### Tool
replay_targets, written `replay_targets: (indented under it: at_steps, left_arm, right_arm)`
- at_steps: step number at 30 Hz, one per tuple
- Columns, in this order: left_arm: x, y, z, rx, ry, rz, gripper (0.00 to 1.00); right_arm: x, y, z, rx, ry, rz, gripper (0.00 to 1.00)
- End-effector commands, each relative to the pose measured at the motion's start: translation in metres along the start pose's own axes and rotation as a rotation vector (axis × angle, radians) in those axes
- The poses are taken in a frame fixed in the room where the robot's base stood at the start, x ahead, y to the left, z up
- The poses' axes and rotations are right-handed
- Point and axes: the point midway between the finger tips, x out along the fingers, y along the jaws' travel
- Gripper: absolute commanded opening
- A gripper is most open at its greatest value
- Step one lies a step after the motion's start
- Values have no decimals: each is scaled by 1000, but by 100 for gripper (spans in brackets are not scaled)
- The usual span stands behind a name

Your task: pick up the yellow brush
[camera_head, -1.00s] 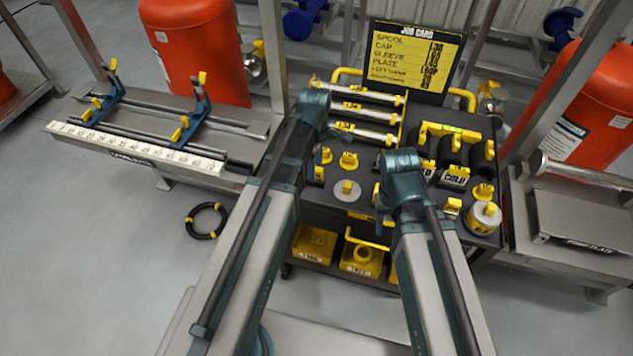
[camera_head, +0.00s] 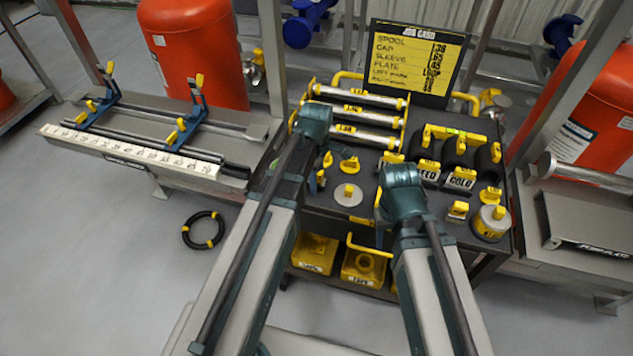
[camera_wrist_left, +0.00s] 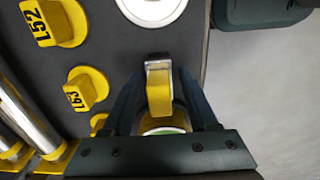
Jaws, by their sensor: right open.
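The yellow brush appears to be the upright yellow piece with a pale grey end (camera_wrist_left: 159,88) in the left wrist view. It stands between the fingers of my left gripper (camera_wrist_left: 161,95), which are apart with narrow gaps on both sides. In the head view a small yellow part of it (camera_head: 321,178) shows beside my left gripper (camera_head: 325,163), mostly hidden by my arm. My right gripper (camera_head: 381,212) is open over the front of the dark bench top, largely hidden behind its own wrist.
Yellow caps marked L52 (camera_wrist_left: 55,22) and L53 (camera_wrist_left: 86,89) and a pale disc (camera_head: 348,195) stand close by. Metal rods (camera_head: 358,110) lie behind. Labelled black holders (camera_head: 455,155) and a yellow-labelled tin (camera_head: 491,222) are at right. A black ring (camera_head: 203,230) lies on the floor.

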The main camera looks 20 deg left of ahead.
Motion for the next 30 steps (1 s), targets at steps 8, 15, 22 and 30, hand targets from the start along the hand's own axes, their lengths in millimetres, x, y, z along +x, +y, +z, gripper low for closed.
replay_targets:
  at_steps: [8,15,22,30]
  left_arm:
    - [0,0,0,0,0,0,7]
    - [0,0,0,0,0,0,0]
    - [-2,0,-1,0,0,0,0]
    - [-17,0,-9,2,0,0,0]
  right_arm:
    - [0,0,0,0,0,0,50]
    - [0,0,0,0,0,0,50]
    - [-2,0,0,0,0,0,50]
    - [-17,2,1,0,0,0,50]
